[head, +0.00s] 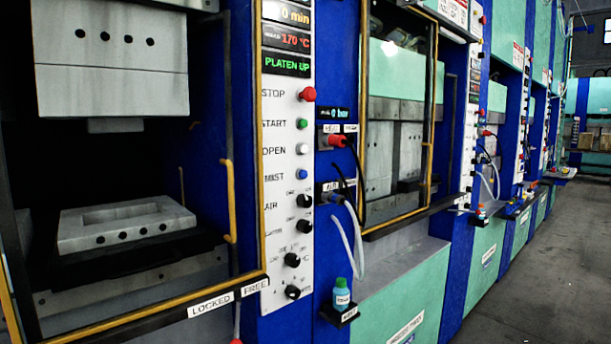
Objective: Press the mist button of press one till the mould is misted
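The nearest press fills the left of the head view; no number marking it as press one is legible. Its white control panel (287,200) carries a blue button (302,174) beside the label MIST. The white OPEN button (302,149) is above it and the black AIR knob (304,201) below. The lower mould half (125,226), a grey block with a recess, sits inside the press. The upper block (112,65) hangs well above it, with a clear gap. No mist is visible, and I cannot tell whether the mould surface is wet. Neither of my grippers is in view.
A red STOP button (307,94) and green START button (302,124) share the panel. The display (287,65) reads PLATEN UP. A yellow-edged guard frame (262,150) borders the panel. A small bottle (342,294) stands on a bracket. Clear floor (530,270) lies right.

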